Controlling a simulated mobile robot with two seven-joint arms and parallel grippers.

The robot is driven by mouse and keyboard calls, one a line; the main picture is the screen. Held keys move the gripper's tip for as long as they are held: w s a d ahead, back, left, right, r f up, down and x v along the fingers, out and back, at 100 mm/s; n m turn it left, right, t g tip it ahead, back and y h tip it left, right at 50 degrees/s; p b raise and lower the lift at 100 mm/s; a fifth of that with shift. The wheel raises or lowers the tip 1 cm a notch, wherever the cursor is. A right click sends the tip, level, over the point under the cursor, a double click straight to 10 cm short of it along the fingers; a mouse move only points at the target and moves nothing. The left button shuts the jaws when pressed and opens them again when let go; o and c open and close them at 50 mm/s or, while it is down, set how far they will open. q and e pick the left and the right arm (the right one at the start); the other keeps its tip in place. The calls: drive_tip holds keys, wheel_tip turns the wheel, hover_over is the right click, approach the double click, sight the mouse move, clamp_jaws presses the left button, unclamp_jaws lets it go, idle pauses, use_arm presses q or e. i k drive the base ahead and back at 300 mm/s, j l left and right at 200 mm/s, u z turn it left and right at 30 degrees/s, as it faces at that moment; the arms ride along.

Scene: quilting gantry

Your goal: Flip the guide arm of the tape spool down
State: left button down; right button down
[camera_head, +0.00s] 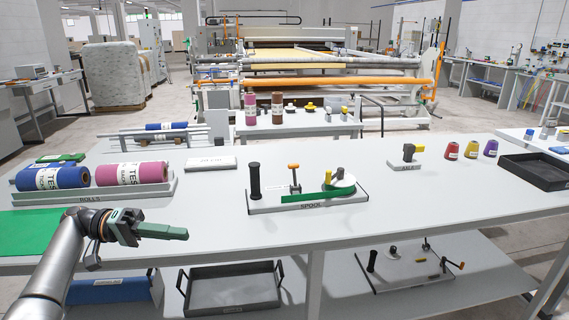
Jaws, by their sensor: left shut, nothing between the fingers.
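The tape spool station is a light grey base (285,206) labelled SPOOL on the white table. A black upright cylinder (255,182) stands at its left end. A thin post with an orange tip (293,167) stands upright in its middle. Green tape (322,195) runs in a curve along the right part, by a piece with a yellow top (340,173). I cannot tell for sure which part is the guide arm. My left gripper (185,234) is shut and empty, to the left of the base and nearer the front, apart from it. My right gripper is not in view.
A tray of blue and pink rolls (90,192) lies left. A small base with a grey-yellow piece (408,154), coloured cones (472,149) and a black tray (535,172) stand right. The lower shelf holds a dark tray (232,288). The table front before the spool is clear.

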sight(293, 166)
drive_tip(key=i+l, duration=0.15)
drive_tip(key=i, duration=0.35)
drive_tip(key=i+l, duration=0.15)
drive_tip(key=i, duration=0.3)
drive_tip(key=i+l, duration=0.15)
drive_tip(key=i, duration=0.35)
